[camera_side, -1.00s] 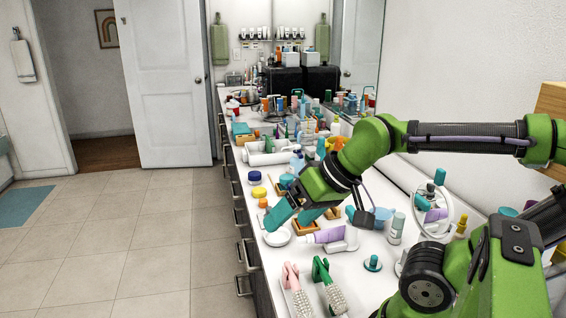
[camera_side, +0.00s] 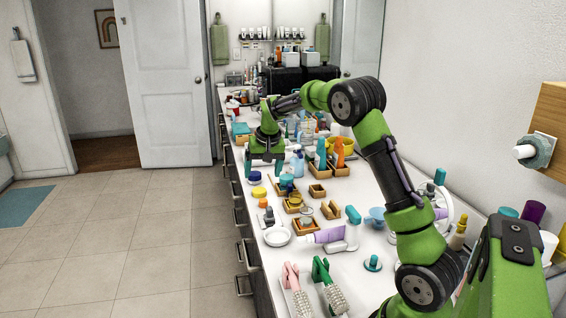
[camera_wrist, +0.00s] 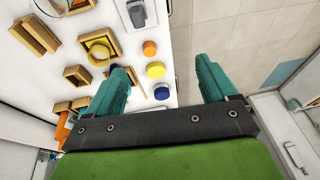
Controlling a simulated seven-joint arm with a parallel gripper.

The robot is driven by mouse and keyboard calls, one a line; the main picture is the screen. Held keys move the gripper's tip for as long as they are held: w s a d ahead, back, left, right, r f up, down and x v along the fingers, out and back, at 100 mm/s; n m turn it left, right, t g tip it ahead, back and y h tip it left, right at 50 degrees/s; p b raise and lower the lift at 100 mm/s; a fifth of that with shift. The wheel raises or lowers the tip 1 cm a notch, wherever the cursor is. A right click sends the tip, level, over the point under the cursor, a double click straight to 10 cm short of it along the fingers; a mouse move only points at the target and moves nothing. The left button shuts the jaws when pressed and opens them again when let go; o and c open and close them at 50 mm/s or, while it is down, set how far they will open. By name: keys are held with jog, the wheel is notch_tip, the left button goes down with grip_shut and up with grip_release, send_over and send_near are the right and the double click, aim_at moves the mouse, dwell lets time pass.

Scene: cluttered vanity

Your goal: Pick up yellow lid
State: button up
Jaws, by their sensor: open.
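In the wrist view the yellow lid (camera_wrist: 156,70) lies between a blue lid and an orange lid. My gripper (camera_side: 264,166) is open and empty, pointing down with teal fingers, above and slightly beyond the lid in the side view. In the wrist view my gripper (camera_wrist: 162,68) has its fingers spread, and the lid appears between the fingertips, nearer the left finger. The whole lid top is visible.
The blue lid (camera_wrist: 161,92) and orange lid (camera_wrist: 149,48) sit close on either side. Wooden trays (camera_side: 295,205), a white dish (camera_side: 277,237) and bottles stand nearby. The counter edge and open floor (camera_wrist: 217,25) lie beyond the lids in the wrist view.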

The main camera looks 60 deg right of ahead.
aim_at(260, 192)
jog(key=w+d+h, duration=0.2)
jog(key=w+d, duration=0.4)
jog(key=d, duration=0.2)
jog(key=x, duration=1.6)
jog(key=shift+a+f, duration=0.2)
jog(key=shift+f, duration=0.3)
jog(key=c, duration=1.1)
